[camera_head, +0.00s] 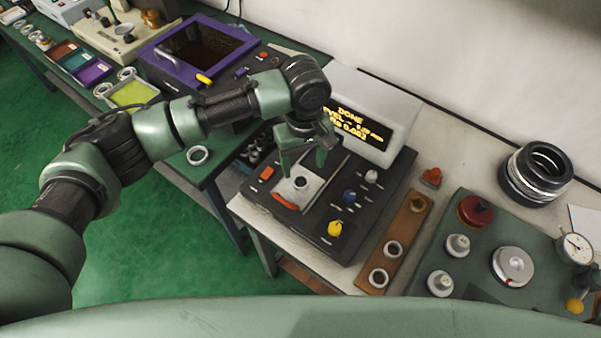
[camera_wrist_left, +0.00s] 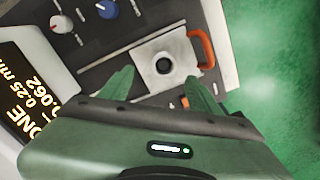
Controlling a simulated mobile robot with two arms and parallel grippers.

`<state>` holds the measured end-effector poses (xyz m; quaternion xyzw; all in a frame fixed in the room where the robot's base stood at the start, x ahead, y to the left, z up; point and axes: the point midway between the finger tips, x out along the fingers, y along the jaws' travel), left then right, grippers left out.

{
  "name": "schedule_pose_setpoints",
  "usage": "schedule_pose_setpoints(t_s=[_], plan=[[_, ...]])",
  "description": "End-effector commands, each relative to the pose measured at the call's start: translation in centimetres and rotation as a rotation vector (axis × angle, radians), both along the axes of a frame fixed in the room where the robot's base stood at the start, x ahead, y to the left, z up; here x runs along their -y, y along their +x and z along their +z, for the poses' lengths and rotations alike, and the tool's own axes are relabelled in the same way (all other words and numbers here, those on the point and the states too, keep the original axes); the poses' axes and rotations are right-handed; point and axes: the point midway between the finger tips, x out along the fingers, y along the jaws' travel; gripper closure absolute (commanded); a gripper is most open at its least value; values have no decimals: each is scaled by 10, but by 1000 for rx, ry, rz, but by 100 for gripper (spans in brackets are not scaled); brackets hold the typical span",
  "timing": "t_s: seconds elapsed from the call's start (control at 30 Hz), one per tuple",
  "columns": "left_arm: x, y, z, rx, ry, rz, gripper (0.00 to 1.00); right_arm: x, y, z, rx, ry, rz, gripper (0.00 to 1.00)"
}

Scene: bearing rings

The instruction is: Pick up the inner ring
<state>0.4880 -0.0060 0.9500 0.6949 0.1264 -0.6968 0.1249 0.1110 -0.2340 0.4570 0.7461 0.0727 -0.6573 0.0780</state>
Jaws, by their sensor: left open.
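A small dark-centred ring (camera_head: 301,183) sits on a pale square plate (camera_head: 288,196) on the black control device, and it is likely the inner ring. In the left wrist view the ring (camera_wrist_left: 163,65) lies on the plate, beyond and roughly between the fingertips. My left gripper (camera_head: 303,163) is open and empty, pointing down above the plate, apart from the ring. Its two green fingers (camera_wrist_left: 158,86) also show in the left wrist view. My right gripper is not in view.
The device's display (camera_head: 352,122) stands just behind the gripper. Knobs, including a yellow one (camera_head: 334,228), and an orange handle (camera_wrist_left: 201,48) are close by. A brown strip (camera_head: 405,226) with rings lies right.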

Motion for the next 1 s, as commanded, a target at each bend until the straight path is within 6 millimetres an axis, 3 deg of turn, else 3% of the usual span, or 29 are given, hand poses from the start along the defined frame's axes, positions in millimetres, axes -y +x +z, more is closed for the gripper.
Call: schedule_pose_setpoints(t_s=[0.1,0.23,0.33,0.53,0.67,0.77,0.9,1.0], plan=[[-3,-1,-11,1,1,-1,37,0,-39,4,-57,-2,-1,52],[-8,-3,-30,0,3,-2,37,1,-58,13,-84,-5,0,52],[-7,-3,-45,1,0,-2,37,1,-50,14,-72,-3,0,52],[-7,-3,-57,3,-1,-3,37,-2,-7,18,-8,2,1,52],[-7,-3,-57,3,-2,-4,37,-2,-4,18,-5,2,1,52],[-7,-3,-57,3,-2,-4,60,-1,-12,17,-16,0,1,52],[-7,-3,-56,3,-2,-4,99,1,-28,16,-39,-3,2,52],[-7,-3,-56,4,-2,-4,100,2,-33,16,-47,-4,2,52]])
